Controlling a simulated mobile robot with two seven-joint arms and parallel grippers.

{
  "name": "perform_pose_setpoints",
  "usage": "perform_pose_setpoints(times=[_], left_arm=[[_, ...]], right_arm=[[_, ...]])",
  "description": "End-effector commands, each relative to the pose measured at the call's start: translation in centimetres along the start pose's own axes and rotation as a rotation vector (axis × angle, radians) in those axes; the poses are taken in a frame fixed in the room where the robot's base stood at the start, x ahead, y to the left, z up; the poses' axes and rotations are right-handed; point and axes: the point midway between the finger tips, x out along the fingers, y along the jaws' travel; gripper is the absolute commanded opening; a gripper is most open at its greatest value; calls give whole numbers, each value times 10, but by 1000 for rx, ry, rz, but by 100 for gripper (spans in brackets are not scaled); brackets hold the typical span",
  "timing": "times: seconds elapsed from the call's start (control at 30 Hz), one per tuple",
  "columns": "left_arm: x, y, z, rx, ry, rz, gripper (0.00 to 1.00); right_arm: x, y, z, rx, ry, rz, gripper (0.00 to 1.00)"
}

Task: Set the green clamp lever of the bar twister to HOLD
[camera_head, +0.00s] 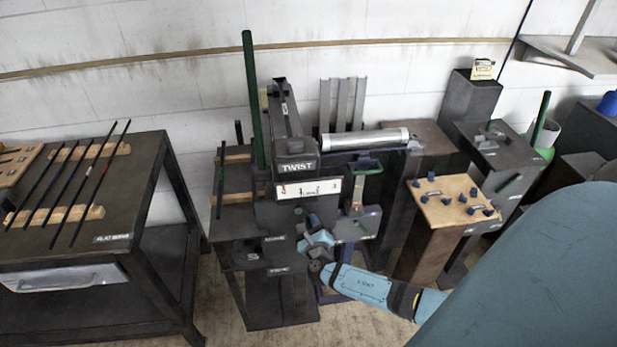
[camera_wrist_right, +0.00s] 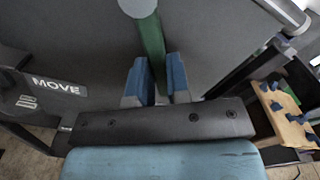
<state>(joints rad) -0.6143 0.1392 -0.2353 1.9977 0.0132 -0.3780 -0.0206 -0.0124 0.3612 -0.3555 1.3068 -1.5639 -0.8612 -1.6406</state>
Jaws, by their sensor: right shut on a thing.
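The bar twister (camera_head: 297,168) is a dark machine with a TWIST sign, left of centre in the head view. My right gripper (camera_head: 312,240) is low at its front. In the right wrist view, the blue fingers of my right gripper (camera_wrist_right: 158,80) are closed around a green lever (camera_wrist_right: 151,42) with a pale rounded end. The lever stands out from a dark grey panel. A MOVE label (camera_wrist_right: 56,87) is on a dark part left of the fingers. No HOLD label can be read in either view. My left gripper is not in view.
A tall green bar (camera_head: 252,100) rises at the twister's left side. A table with dark rods (camera_head: 150,170) stands at the left. A wooden board with blue knobs (camera_head: 450,200) sits on a stand at the right. My right arm covers the lower right.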

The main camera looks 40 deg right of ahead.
Motion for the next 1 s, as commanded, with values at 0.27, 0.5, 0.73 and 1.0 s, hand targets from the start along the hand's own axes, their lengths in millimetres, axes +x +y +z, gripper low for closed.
perform_pose_setpoints(times=[0.27, 0.5, 0.73, 1.0], left_arm=[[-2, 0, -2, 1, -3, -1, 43], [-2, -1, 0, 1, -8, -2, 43], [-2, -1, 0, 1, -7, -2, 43], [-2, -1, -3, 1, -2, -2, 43]], right_arm=[[0, -3, 1, -41, -1, 0, 0], [0, -3, 0, -45, -1, -1, 0], [0, -3, 0, -44, -1, -1, 43], [0, -3, 0, -42, -1, 0, 43]])
